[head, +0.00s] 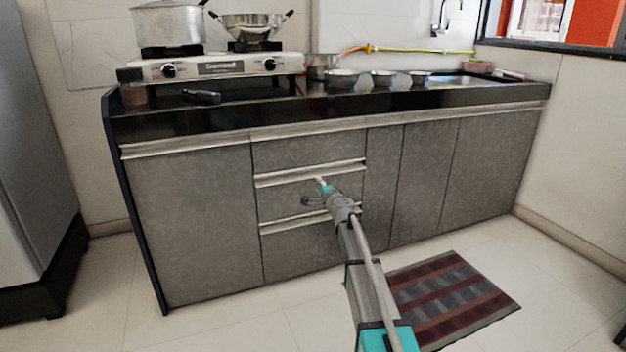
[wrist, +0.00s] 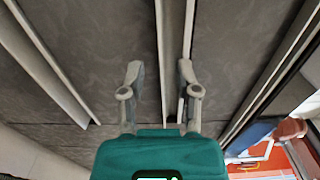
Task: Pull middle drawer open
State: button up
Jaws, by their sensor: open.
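The middle drawer (head: 285,200) is a grey mottled front in the cabinet's drawer stack, with a pale handle strip (head: 285,178) along its top edge. It looks closed. My gripper (head: 319,183) is at the right part of this drawer, close to the handle strip. In the wrist view my gripper (wrist: 161,80) is open, its two grey fingers apart. The pale handle strip (wrist: 163,40) runs lengthwise between the fingers, and the right finger overlaps its right edge. I cannot tell whether a finger touches it.
The top drawer (head: 300,151) is above and the bottom drawer (head: 290,252) below. Cabinet doors flank the stack. A stove (head: 220,67) with pots stands on the black counter (head: 345,103). A striped mat (head: 450,298) lies on the floor at right. Floor at left is clear.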

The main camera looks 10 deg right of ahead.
aim_at(313, 177)
jog(key=x, duration=0.6)
jog(key=shift+w, duration=0.2)
grip_shut()
